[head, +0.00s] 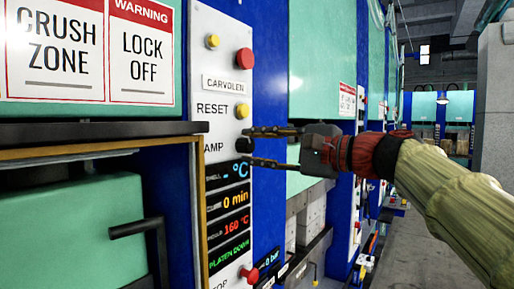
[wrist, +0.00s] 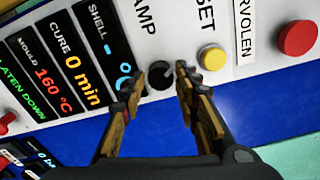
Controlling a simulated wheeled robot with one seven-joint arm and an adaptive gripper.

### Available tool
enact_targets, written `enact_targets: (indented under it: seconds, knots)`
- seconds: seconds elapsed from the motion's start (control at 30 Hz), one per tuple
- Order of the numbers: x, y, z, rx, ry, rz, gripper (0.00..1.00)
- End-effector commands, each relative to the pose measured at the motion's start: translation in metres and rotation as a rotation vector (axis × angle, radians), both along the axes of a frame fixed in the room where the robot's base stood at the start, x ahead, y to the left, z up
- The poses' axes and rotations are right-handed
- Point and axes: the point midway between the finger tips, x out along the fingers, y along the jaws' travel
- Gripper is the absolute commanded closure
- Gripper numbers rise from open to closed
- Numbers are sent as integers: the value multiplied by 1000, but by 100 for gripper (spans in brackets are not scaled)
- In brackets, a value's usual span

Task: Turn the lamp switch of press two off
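The lamp switch is a small round black knob (head: 243,145) beside the partly covered label "AMP" on a white control panel (head: 213,65). It also shows in the wrist view (wrist: 160,74). My gripper (head: 249,146) reaches in from the right, with one finger above and one below the knob. In the wrist view my gripper (wrist: 159,79) has its fingers on either side of the knob, with gaps between. It is open and holds nothing. I cannot tell whether the fingertips reach past the knob's face, or which way the knob points.
A yellow reset button (head: 242,111) sits just above the knob, and a red button (head: 244,62) higher up. Lit displays (head: 228,200) lie just below. A red knob (head: 250,274) is at the panel's bottom. A black handle (head: 137,229) juts out at lower left.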

Motion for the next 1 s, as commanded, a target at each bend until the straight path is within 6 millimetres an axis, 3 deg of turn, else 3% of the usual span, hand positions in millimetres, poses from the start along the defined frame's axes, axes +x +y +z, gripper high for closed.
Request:
enact_targets:
  seconds: [0.17,0.57,1.0]
  knots:
    - [0,0,0,1,-1,0,57]
    - [-4,-6,1,2,0,-2,57]
    - [-50,-67,0,2,0,-6,57]
